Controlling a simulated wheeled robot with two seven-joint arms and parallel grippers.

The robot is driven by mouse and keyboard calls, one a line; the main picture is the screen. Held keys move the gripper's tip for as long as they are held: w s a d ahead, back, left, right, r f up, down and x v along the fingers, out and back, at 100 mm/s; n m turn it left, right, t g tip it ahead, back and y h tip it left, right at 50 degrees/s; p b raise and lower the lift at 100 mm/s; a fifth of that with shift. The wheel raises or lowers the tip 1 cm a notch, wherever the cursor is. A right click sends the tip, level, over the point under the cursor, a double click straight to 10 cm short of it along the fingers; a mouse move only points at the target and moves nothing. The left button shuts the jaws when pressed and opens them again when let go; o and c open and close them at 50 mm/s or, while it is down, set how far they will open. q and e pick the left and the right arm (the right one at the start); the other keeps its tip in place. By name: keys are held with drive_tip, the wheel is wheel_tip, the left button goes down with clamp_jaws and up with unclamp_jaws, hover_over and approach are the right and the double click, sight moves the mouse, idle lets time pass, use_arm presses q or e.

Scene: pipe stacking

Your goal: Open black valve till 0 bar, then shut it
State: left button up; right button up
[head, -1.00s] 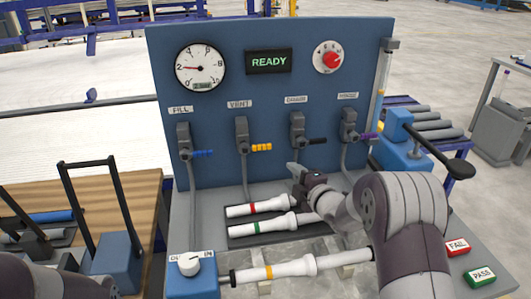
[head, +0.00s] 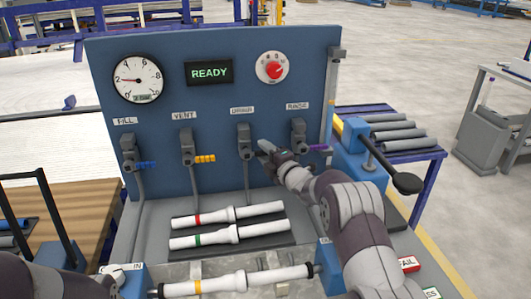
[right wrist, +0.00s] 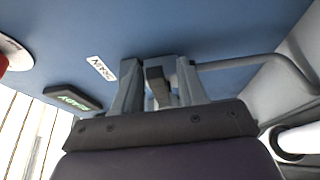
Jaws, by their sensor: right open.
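The black valve is the DRAIN valve (head: 244,140) on the blue panel, third of the row. Its black handle is largely hidden behind my right gripper (head: 266,148) in the head view. In the right wrist view, the open fingers (right wrist: 159,85) stand on either side of a dark handle-like part (right wrist: 158,88); I cannot tell whether they touch it. The pressure gauge (head: 138,79) has its red needle pointing left, near the 2 mark. My left arm shows at the bottom left edge of the head view; its gripper is out of the picture.
The VENT valve (head: 187,146) with a yellow handle and the RINSE valve (head: 299,134) with a purple handle flank the black valve. The display (head: 209,72) reads READY. White pipes (head: 228,214) lie on the bench below. A long-handled blue device (head: 360,150) stands at right.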

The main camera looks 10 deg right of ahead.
use_arm(q)
drive_tip(key=shift+a, duration=0.1)
use_arm(e)
drive_tip(key=shift+a, duration=0.1)
clamp_jaws()
